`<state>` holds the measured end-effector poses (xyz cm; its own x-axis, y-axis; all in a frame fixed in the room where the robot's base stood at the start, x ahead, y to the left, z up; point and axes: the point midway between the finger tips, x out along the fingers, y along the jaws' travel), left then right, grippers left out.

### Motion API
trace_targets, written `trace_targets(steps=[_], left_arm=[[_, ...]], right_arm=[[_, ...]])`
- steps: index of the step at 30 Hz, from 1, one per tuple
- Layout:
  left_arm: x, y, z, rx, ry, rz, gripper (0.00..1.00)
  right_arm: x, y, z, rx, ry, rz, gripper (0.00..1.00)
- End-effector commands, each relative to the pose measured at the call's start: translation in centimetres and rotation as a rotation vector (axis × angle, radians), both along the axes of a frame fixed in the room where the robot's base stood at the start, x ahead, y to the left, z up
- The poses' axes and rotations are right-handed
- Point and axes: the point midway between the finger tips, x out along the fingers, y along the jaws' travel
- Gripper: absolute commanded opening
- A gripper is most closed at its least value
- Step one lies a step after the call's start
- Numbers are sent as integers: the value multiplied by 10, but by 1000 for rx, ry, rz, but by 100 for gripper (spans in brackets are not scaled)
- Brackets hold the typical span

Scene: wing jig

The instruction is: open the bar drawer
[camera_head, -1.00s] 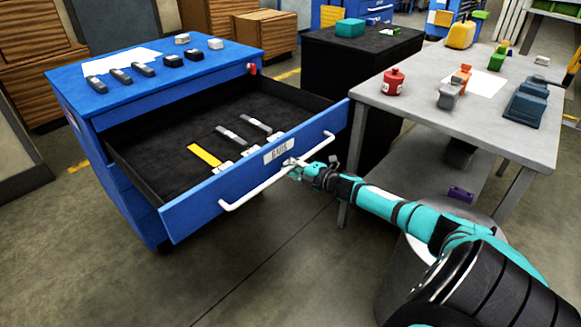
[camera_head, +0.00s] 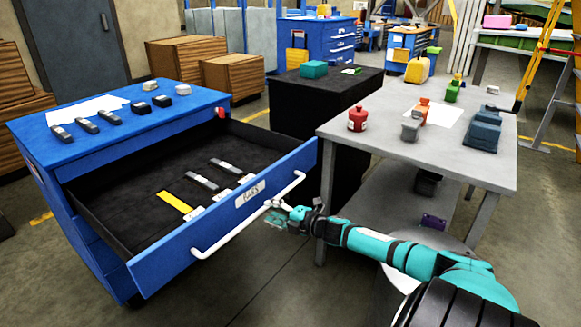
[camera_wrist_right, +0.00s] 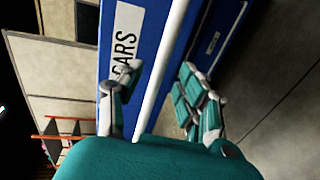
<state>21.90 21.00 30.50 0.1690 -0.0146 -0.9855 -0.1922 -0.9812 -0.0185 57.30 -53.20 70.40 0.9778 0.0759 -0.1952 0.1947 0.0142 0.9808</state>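The blue drawer labelled BARS (camera_head: 160,262) stands pulled far out of the blue cabinet (camera_head: 100,141). Its white bar handle (camera_head: 222,238) runs along the front; it also shows in the right wrist view (camera_wrist_right: 167,62), passing between my fingers. My right gripper (camera_head: 275,212) is at the handle, right of the label. In the right wrist view my right gripper (camera_wrist_right: 158,88) is open, with one finger on each side of the handle and gaps visible. Inside the drawer lie a yellow bar (camera_head: 174,202) and grey bars (camera_head: 201,181). My left gripper is out of view.
A grey table (camera_head: 380,138) stands to the right, holding a red container (camera_head: 357,119) and other items. A black cabinet (camera_head: 290,95) stands behind the drawer. Small dark blocks lie on the blue cabinet top. The floor before the drawer is clear.

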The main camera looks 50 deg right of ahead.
Motion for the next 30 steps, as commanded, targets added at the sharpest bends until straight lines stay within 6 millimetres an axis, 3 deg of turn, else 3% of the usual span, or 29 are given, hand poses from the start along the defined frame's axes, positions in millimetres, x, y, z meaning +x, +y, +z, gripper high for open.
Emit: trace_targets(steps=[6,13,30], left_arm=[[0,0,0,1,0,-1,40],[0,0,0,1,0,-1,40],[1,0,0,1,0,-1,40]], right_arm=[[-38,-3,5,0,4,1,38],[-65,-5,12,1,2,2,38],[-75,-6,16,0,-1,0,38]])
